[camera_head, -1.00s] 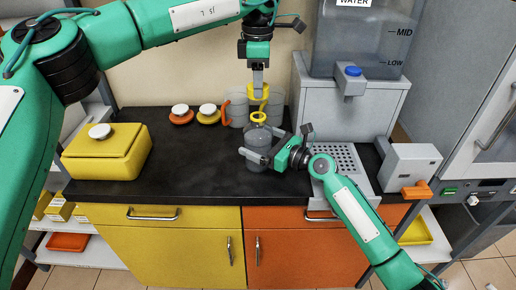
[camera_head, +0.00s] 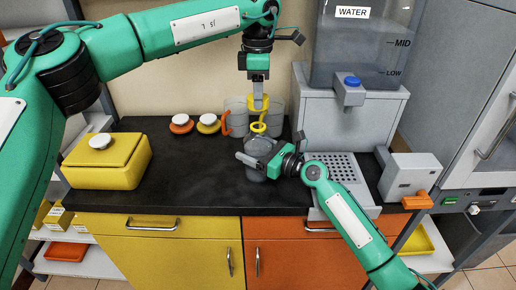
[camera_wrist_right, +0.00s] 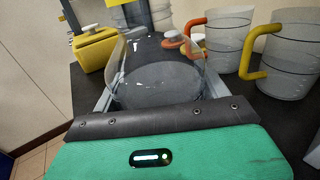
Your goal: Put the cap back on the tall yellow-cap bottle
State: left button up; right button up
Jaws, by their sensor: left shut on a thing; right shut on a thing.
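The tall bottle (camera_head: 259,146), clear grey with a yellow ring (camera_head: 259,127) at its neck, stands upright near the counter's back middle. My right gripper (camera_head: 259,162) is shut around its body from the front right. The right wrist view shows the clear bottle wall (camera_wrist_right: 160,78) between the fingers; its top is cut off. My left gripper (camera_head: 258,92) points down above the bottle, shut on the yellow cap (camera_head: 258,104). The cap is roughly over the neck, with a small gap showing between them.
Two clear mugs, one with an orange handle (camera_head: 226,123), stand behind the bottle. Two white-knobbed lids (camera_head: 208,124) lie to their left. A yellow box (camera_head: 105,163) is at far left. A water dispenser (camera_head: 346,120) and drip grate (camera_head: 343,168) are right. The left-front black counter is clear.

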pick_arm(q)
send_over(258, 126)
jog(key=shift+f, duration=2.35)
jog(key=shift+f, duration=0.1)
jog(key=shift+f, duration=0.8)
jog(key=shift+f, duration=0.55)
